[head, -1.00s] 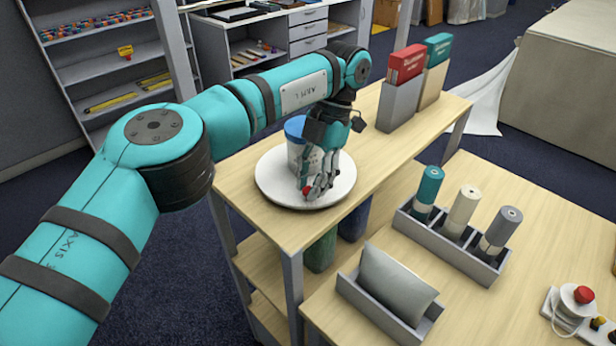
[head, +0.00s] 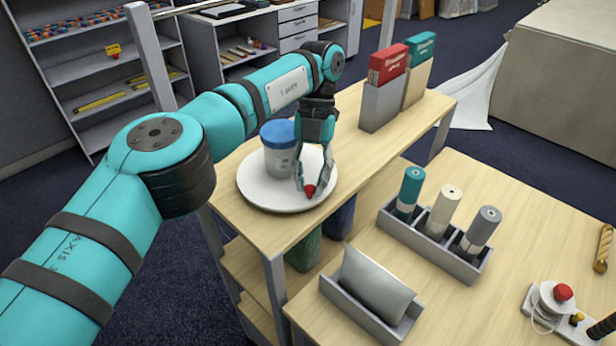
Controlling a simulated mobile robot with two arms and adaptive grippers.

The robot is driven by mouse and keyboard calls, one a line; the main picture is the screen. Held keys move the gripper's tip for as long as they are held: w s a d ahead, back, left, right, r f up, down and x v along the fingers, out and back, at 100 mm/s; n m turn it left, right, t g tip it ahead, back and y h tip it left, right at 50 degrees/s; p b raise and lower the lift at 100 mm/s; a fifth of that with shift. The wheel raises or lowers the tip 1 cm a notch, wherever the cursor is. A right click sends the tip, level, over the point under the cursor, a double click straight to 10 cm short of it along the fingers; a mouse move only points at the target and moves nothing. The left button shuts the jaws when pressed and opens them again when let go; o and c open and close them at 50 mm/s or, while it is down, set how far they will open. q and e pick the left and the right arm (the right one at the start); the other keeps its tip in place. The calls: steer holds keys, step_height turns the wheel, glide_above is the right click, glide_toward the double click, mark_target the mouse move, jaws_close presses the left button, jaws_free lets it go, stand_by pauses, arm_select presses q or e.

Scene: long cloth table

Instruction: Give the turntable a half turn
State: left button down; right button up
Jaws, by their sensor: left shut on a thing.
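The white round turntable (head: 259,194) lies on the wooden shelf top. A white tub with a blue lid (head: 280,150) stands upright on it, toward the back left of the disc. A small red knob (head: 310,190) sits at the turntable's front right rim. My left gripper (head: 312,184) points down beside the tub, with its fingers shut on the red knob. The gripper's fingers partly hide the knob and part of the disc. My right gripper is not in view.
A lower table at right carries a tray of rolls (head: 430,243), a grey cushion in a bin (head: 375,285) and a reel device (head: 555,303).

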arm_select(q)
steer(key=shift+w+d+n+h+p, duration=0.35)
steer(key=shift+d+n, duration=0.2)
steer(key=shift+n, duration=0.25)
steer(key=shift+w+d, duration=0.1)
steer(key=c, duration=1.1)
jaws_free()
steer(key=shift+c, duration=0.2)
